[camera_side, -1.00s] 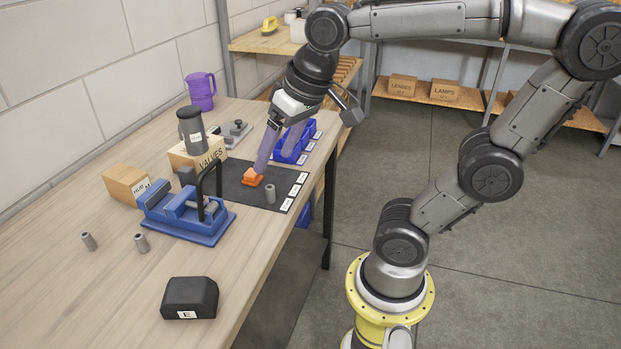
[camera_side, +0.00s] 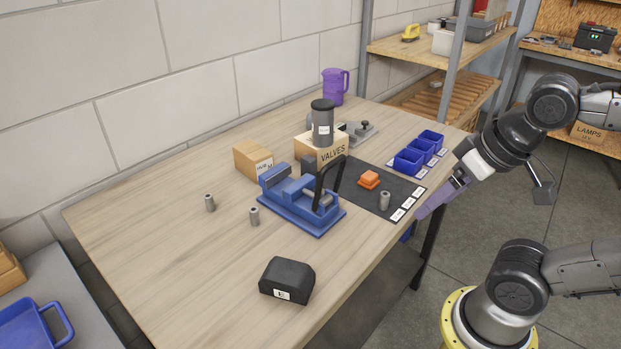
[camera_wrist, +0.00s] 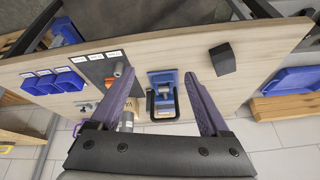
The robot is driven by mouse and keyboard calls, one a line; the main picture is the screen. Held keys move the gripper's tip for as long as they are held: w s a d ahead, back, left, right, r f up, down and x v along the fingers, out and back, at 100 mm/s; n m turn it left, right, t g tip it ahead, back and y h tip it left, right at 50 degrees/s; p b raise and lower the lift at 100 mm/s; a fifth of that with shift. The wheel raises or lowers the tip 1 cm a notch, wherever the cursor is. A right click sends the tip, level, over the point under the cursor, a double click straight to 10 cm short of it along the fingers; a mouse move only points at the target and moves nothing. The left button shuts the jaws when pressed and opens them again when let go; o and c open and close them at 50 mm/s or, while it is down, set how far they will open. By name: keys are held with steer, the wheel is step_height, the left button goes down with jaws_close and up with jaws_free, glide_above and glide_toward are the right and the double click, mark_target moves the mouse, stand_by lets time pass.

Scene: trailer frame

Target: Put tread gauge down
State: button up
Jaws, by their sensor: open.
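The small orange piece, which I take to be the tread gauge (camera_side: 369,180), lies on the dark mat (camera_side: 399,188) on the workbench. My gripper (camera_side: 432,207) is off to its right, at the bench's right edge, apart from it and empty. In the wrist view my gripper (camera_wrist: 157,82) has its two purple fingers spread wide. The blue vise (camera_wrist: 163,96) appears beyond the gap between them, with nothing held.
A grey cylinder (camera_side: 384,201) stands on the mat near the orange piece. Blue bins (camera_side: 408,162) are behind it, and the blue vise (camera_side: 292,208) and VALVES box (camera_side: 318,153) are to its left. A black block (camera_side: 287,280) sits at the front.

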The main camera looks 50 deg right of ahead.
mark_target(305, 159)
steer(key=w+d+r+m+g+h, duration=0.4)
steer(key=w+d+r+m+h, duration=0.35)
steer(key=w+r+m, duration=0.45)
steer(key=w+a+f+m+g+h, duration=0.1)
steer(key=w+f+m+g+h, duration=0.15)
steer(key=w+m, duration=0.7)
steer(key=w+a+f+n+t+h, duration=0.1)
steer(key=w+a+f+n+h, duration=0.15)
steer(key=w+a+f, duration=0.4)
steer(key=w+a+f+n+h, duration=0.2)
steer(key=w+a+f+n, duration=0.2)
steer(key=w+f, duration=0.45)
steer(key=d+f, duration=0.1)
steer(key=d, duration=0.1)
steer(key=s+d+f, duration=0.1)
steer(key=d, duration=0.2)
steer(key=d+f, duration=0.2)
steer(key=shift+s+d, duration=0.15)
steer(key=shift+d, duration=0.05)
steer(key=shift+x, duration=2.65)
steer(key=shift+f, duration=0.2)
